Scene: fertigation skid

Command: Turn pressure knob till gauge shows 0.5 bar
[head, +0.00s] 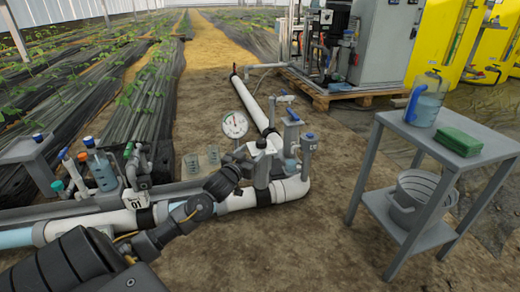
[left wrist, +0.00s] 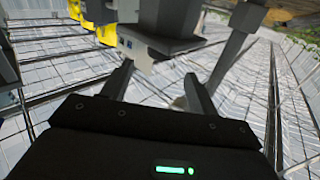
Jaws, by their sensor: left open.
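The round white pressure gauge (head: 235,125) stands above the pipe run in the middle of the head view. Its needle reading is too small to tell. Just right of it is a light grey regulator body (head: 262,168) on the white pipe. My left gripper (head: 243,168) reaches it from the lower left. In the left wrist view the two fingers (left wrist: 158,88) are apart, with a grey fitting (left wrist: 165,38) just beyond them. I cannot tell the pressure knob apart for certain, or whether the fingers touch anything. My right gripper is not in view.
Blue-topped valves (head: 309,137) stand close to the right of the regulator. Bottles (head: 103,172) and valves crowd the left end of the pipe. A grey stand (head: 405,137) at right holds a blue jug (head: 427,102), a green block (head: 458,141) and a bucket (head: 412,197).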

